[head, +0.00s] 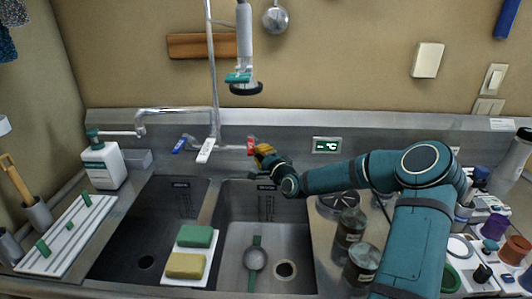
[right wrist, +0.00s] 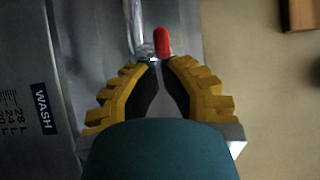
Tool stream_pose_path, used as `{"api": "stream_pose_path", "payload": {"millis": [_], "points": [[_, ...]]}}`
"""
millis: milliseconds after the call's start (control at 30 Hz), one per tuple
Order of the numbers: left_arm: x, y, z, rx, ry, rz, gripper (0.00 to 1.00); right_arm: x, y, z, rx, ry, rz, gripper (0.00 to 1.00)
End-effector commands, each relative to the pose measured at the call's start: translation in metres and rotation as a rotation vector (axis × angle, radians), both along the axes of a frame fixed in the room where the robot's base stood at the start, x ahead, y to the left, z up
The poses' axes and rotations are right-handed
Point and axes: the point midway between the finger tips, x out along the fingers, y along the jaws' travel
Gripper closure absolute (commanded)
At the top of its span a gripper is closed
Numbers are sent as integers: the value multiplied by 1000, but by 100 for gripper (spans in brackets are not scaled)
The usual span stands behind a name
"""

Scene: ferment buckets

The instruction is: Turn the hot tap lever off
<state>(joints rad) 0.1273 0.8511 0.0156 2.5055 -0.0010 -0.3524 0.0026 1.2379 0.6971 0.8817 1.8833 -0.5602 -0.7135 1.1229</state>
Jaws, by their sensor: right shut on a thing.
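The red hot tap lever (head: 250,144) is on the right of the tap body, against the steel back wall of the sink. My right gripper (head: 261,149) reaches it from the right, its yellow fingers shut on the lever's end. In the right wrist view the red lever tip (right wrist: 162,41) shows just past the nearly closed fingertips (right wrist: 157,63). The blue lever (head: 179,146) is on the tap's left and a white labelled tag or lever (head: 206,151) hangs in the middle. Whether water runs cannot be told. My left gripper is not in view.
The spout (head: 175,110) reaches left over the left basin. A spray head (head: 244,78) hangs above the levers. Jars (head: 349,228) stand right of the right basin, under my right arm. A white tray with sponges (head: 189,251) spans the divider. A small display (head: 327,145) is on the back wall.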

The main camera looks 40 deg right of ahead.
Motion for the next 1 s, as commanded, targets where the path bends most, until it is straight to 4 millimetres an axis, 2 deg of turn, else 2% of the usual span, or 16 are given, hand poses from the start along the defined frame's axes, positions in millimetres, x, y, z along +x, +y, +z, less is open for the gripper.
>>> {"api": "stream_pose_path", "payload": {"millis": [300, 1000], "points": [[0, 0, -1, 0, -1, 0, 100, 4, 10, 0, 1, -1, 0, 100], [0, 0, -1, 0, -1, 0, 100, 6, 13, 0, 1, 0, 4, 100]]}}
